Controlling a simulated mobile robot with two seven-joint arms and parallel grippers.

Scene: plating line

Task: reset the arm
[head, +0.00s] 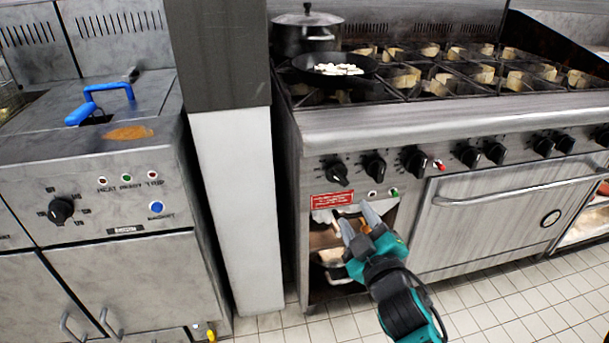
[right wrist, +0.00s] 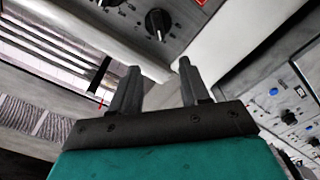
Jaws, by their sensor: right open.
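My right gripper (head: 360,221) is in front of the stove's lower left part, below the knobs, with its fingers pointing up. Its two fingers are apart with nothing between them. In the right wrist view the open gripper (right wrist: 158,82) shows two dark fingers, with the stove front and a knob beyond them. My right arm comes in from the bottom of the head view. My left gripper is in neither view.
A stove (head: 450,118) holds a black pan (head: 305,63) with pale pieces in it and a lidded pot (head: 288,35). An open shelf compartment (head: 322,240) lies behind my right gripper. A fryer unit (head: 100,190) with a blue handle (head: 95,92) stands left. Tiled floor (head: 510,300) is clear.

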